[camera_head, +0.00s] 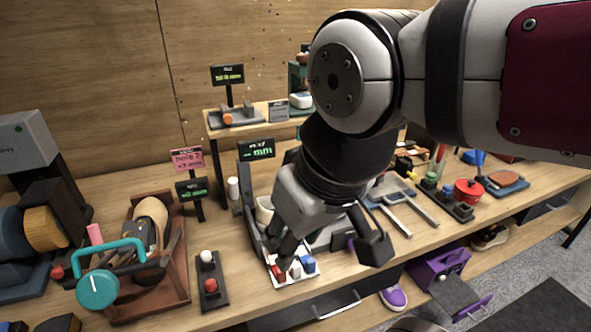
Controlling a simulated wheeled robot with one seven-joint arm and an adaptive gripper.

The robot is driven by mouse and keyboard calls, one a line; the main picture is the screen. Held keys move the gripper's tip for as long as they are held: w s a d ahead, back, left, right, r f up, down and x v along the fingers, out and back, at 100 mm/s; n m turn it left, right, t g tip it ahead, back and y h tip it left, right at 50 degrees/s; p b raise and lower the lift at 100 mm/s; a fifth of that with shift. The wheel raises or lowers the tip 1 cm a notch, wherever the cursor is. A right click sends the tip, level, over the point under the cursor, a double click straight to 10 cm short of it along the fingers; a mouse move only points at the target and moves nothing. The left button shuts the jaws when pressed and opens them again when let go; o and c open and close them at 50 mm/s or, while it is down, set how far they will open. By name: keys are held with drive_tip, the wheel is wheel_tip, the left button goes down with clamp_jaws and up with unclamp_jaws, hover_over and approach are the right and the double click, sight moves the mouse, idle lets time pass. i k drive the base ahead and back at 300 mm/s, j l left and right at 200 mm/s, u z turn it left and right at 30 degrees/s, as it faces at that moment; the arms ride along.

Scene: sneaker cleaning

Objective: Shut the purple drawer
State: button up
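The purple box (440,266) sits low at the right, below the bench top. Its drawer (455,294) is pulled out toward the lower right, with a dark grey top surface and a purple front with a handle (480,308). My gripper (328,252) is over the bench, left of the purple box and above its level. Its two dark fingers are spread apart with nothing seen between them. The left finger is close to a small white tray (292,275) with red, white and blue pieces; I cannot tell whether they touch.
A purple sneaker (393,298) lies just left of the drawer. Another shoe (489,236) is behind the box, to the right. A bench drawer with a silver handle (338,306) is below the bench edge. Clamps, knobs and a red pot (467,192) crowd the bench's right side.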

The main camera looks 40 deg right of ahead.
sight(452, 294)
drive_tip(key=k+l+z, duration=0.2)
drive_tip(key=z, duration=0.2)
drive_tip(key=k+l+z, duration=0.1)
drive_tip(key=l+z, duration=0.35)
drive_tip(key=z, duration=1.15)
